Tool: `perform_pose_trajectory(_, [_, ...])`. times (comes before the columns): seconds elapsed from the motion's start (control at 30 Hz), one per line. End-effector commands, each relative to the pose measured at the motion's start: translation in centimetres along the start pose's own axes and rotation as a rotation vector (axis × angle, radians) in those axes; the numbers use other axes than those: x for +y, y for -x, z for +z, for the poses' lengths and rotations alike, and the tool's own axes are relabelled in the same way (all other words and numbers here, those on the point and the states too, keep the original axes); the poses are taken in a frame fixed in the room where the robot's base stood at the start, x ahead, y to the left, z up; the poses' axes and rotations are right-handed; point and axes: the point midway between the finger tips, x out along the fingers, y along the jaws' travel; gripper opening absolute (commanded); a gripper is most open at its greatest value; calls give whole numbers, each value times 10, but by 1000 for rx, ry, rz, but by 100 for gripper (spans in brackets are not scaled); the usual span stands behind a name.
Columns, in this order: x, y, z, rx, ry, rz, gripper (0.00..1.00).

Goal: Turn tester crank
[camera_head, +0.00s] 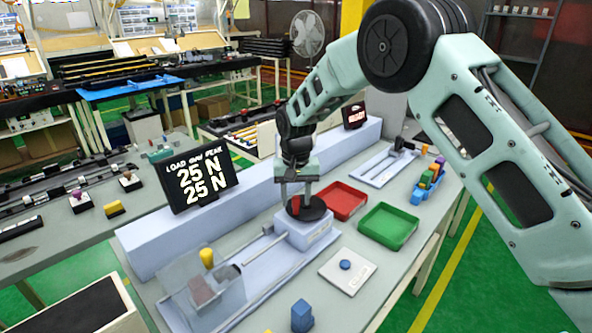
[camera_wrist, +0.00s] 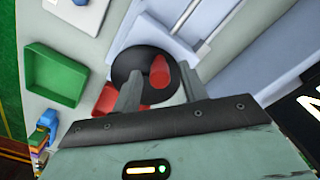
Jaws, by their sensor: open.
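The tester crank is a black disc (camera_head: 315,209) with an upright red handle (camera_head: 295,207), on a pale block (camera_head: 306,233) of the bench tester. In the wrist view the disc (camera_wrist: 126,68) and the red handle (camera_wrist: 160,72) are close below my gripper. My gripper (camera_head: 296,198) points down over the crank and is open. In the wrist view its two fingers (camera_wrist: 159,78) stand on either side of the red handle, with some room visible. Whether either finger touches the handle cannot be told. The tester display (camera_head: 200,180) reads load 25 N and peak 25 N.
A red tray (camera_head: 342,201) and a green tray (camera_head: 388,226) lie right of the crank. A white pad with a blue button (camera_head: 345,264), a blue block (camera_head: 301,316) and a clear guard box (camera_head: 205,290) are nearer.

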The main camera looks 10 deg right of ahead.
Motion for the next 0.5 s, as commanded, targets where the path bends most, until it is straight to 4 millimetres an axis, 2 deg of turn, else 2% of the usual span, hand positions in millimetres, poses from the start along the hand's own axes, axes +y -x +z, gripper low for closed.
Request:
perform_pose_trajectory(0.17, [-1, 34, -1, 7, 0, -3, 43])
perform_pose_trajectory(0.5, [0, 113, -1, 6, 0, -3, 43])
